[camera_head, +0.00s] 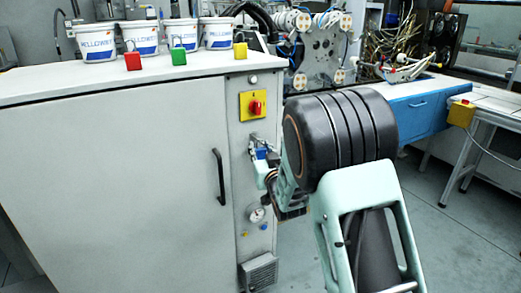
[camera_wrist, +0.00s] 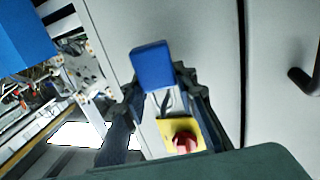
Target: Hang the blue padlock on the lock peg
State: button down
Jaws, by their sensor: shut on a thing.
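The blue padlock (camera_head: 263,154) is held by my gripper (camera_head: 266,166) close to the narrow control strip of the grey cabinet. In the wrist view the blue padlock (camera_wrist: 152,66) sits between the two dark fingers of my gripper (camera_wrist: 157,82), which are shut on it. Its grey shackle (camera_wrist: 165,101) points towards the yellow switch plate in that view. A small metal fitting (camera_head: 256,138), which looks like the lock peg, stands on the strip just above the padlock. I cannot tell whether the shackle touches it or is around it.
The yellow plate with a red rotary switch (camera_head: 256,105) is above the fitting. A black door handle (camera_head: 219,177) is to the left and a gauge (camera_head: 257,214) below. Red (camera_head: 133,61), green (camera_head: 179,57) and yellow (camera_head: 240,51) padlocks stand on the cabinet top (camera_head: 60,81) before white tubs.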

dwell(0.3)
jog(key=c, duration=1.5)
grip_release()
